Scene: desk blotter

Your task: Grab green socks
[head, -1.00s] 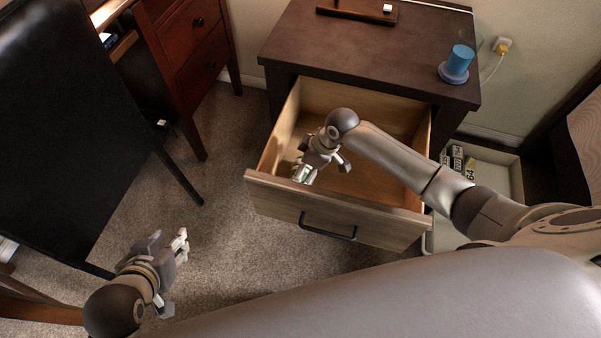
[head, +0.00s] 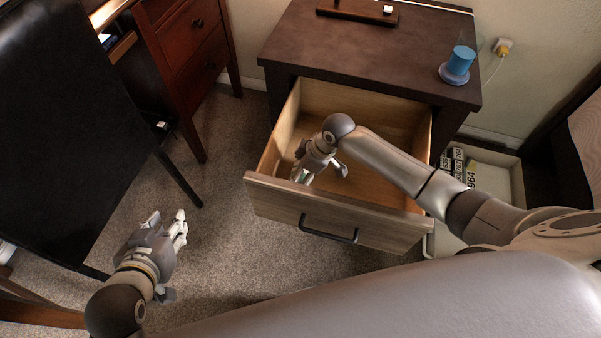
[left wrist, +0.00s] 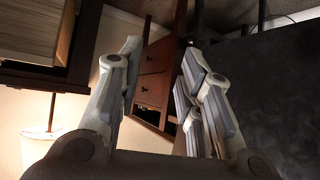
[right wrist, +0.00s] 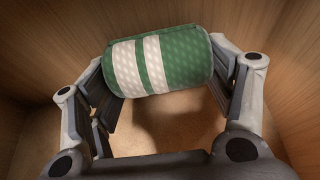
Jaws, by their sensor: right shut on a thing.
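The green socks (right wrist: 180,62), a rolled bundle with white stripes, are between the fingers of my right gripper (right wrist: 165,85) in the right wrist view. The right fingers press on both ends of the bundle. In the head view my right gripper (head: 312,172) is inside the open drawer (head: 385,120), near its front left corner, and mostly hides the socks. My left gripper (head: 178,228) is empty above the carpet, left of the drawer. In the left wrist view the left fingers (left wrist: 160,85) stand apart with nothing between them.
The dark nightstand top (head: 375,45) holds a blue cup (head: 461,60) on a round base and a wooden tray (head: 355,12). A black chair (head: 60,130) stands at left. A pale bin (head: 495,170) with boxes is right of the nightstand. Carpet is clear between chair and drawer.

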